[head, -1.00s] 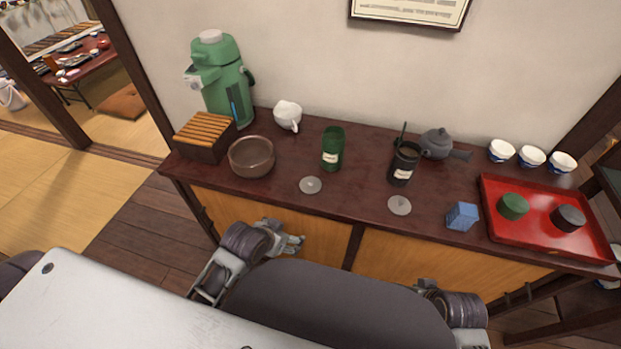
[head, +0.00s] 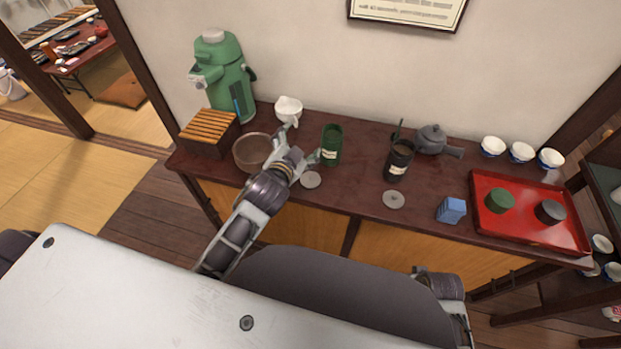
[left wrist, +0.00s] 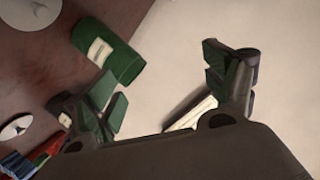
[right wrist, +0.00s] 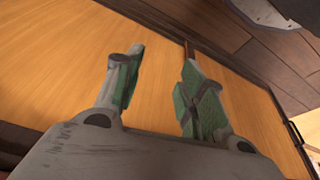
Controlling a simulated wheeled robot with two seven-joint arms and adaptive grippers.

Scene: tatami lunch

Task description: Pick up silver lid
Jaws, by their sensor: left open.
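Two flat, round silver lids with small knobs lie on the dark counter. One lid (head: 311,180) is in front of the green canister (head: 332,145); the other lid (head: 393,200) is in front of the black canister (head: 399,160). In the left wrist view, one lid (left wrist: 32,12) shows at the top left and the other (left wrist: 15,128) at the lower left. My left gripper (head: 305,141) is open and empty above the counter, beside the green canister and behind the nearer lid. My right gripper (right wrist: 160,75) is open and empty, facing the cabinet front.
A brown bowl (head: 250,152), partly behind my left arm, and a white cup (head: 288,108) stand close to the left gripper. A blue block (head: 451,210) and a red tray (head: 540,235) are to the right. A dark teapot (head: 431,138) stands behind the black canister.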

